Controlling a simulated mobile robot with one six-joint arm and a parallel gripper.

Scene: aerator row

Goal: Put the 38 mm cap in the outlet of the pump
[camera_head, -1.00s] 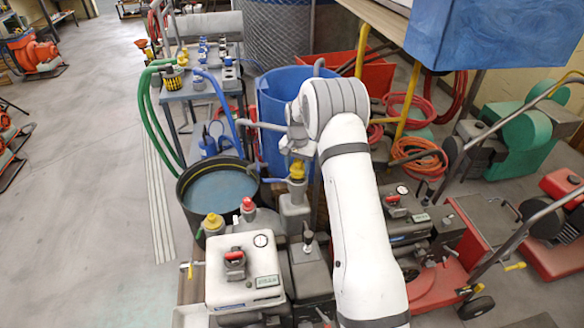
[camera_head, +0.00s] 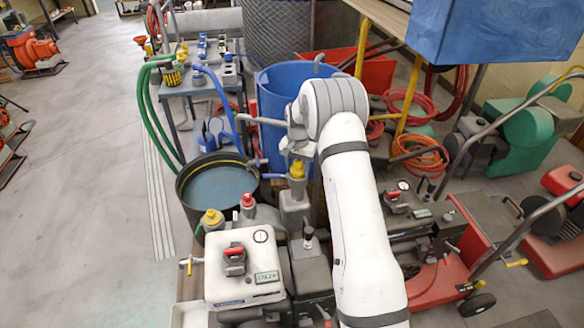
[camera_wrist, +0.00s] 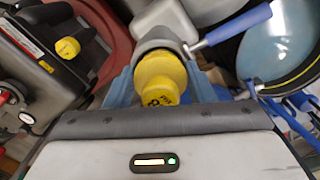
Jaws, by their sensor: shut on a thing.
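A yellow cap (camera_head: 297,170) shows directly below my gripper (camera_head: 297,155) in the head view. In the wrist view the same yellow cap (camera_wrist: 160,78) sits between the two blue-grey fingers of my gripper (camera_wrist: 163,85), which is shut on it. The cap's size marking is too small to read. The grey outlet (camera_head: 294,205) of the pump stands upright right under the cap, and the cap appears upright at its mouth. I cannot tell how deep the cap sits in the outlet.
A pale pump body (camera_head: 243,265) stands in front, with a yellow cap (camera_head: 212,218) and a red cap (camera_head: 248,201) on ports behind it. A dark round tub (camera_head: 183,200) of water is at left, a blue barrel (camera_head: 268,105) behind. A red cart (camera_head: 440,285) stands at right.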

